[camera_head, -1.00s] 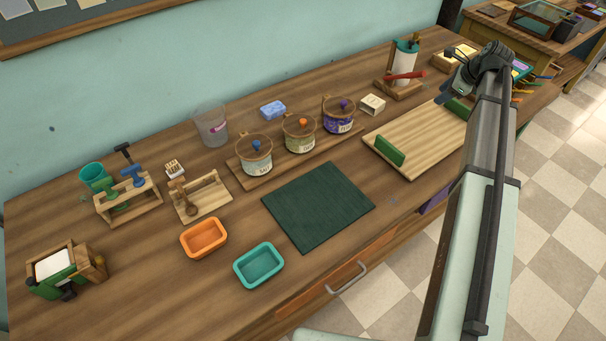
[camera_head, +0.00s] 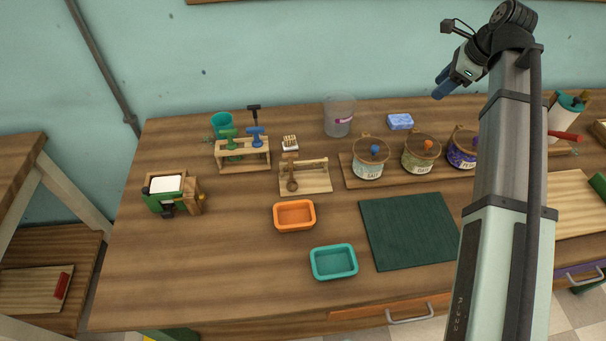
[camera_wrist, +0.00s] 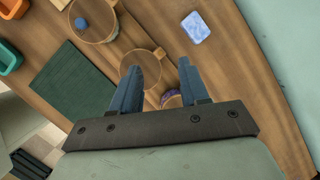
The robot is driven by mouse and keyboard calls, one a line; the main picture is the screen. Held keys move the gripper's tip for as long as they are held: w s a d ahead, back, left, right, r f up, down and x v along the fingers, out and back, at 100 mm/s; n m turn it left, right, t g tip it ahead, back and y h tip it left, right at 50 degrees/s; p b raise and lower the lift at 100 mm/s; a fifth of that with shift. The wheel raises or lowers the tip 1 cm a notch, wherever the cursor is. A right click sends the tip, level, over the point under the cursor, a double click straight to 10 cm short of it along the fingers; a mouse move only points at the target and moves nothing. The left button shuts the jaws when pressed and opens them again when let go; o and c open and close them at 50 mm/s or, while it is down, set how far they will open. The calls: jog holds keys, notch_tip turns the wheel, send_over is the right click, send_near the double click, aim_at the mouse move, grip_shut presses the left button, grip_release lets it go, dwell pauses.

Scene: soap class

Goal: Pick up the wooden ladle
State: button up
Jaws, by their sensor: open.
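The wooden ladle (camera_head: 291,184) appears to rest on a small pale wooden stand (camera_head: 318,187) near the middle of the table in the head view. Its round bowl end points toward the front. My gripper (camera_head: 438,90) is high up, to the right of and well apart from the ladle. In the wrist view its two blue fingers (camera_wrist: 158,70) are spread with nothing between them, above the lidded jars (camera_wrist: 140,66). The ladle does not show in the wrist view.
An orange tray (camera_head: 295,229) and a teal tray (camera_head: 334,277) lie in front of the stand. A dark green mat (camera_head: 410,232) is at right. Lidded jars (camera_head: 368,170) stand on a board right of the stand; a tool rack (camera_head: 243,168) stands left.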

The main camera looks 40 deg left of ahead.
jog(key=s+a+f+n+g+h, duration=0.1)
jog(key=s+a+f+n+h, duration=0.15)
jog(key=s+a, duration=0.95)
jog(key=n+h, duration=0.1)
jog(key=n, duration=0.3)
send_near(290, 154)
jog(key=shift+m+g, duration=0.25)
jog(key=shift+g, duration=0.15)
jog(key=f, duration=0.4)
jog(key=a+f, duration=0.1)
jog(key=f, duration=0.2)
jog(key=shift+w, duration=0.25)
jog(key=shift+s+a+f, duration=0.1)
jog(key=shift+s+f, duration=0.1)
jog(key=shift+f, duration=1.1)
jog(key=shift+s+a+f, duration=0.1)
jog(key=shift+s+f, duration=0.15)
jog(key=shift+f, duration=1.05)
jog(key=shift+c, duration=0.2)
grip_shut()
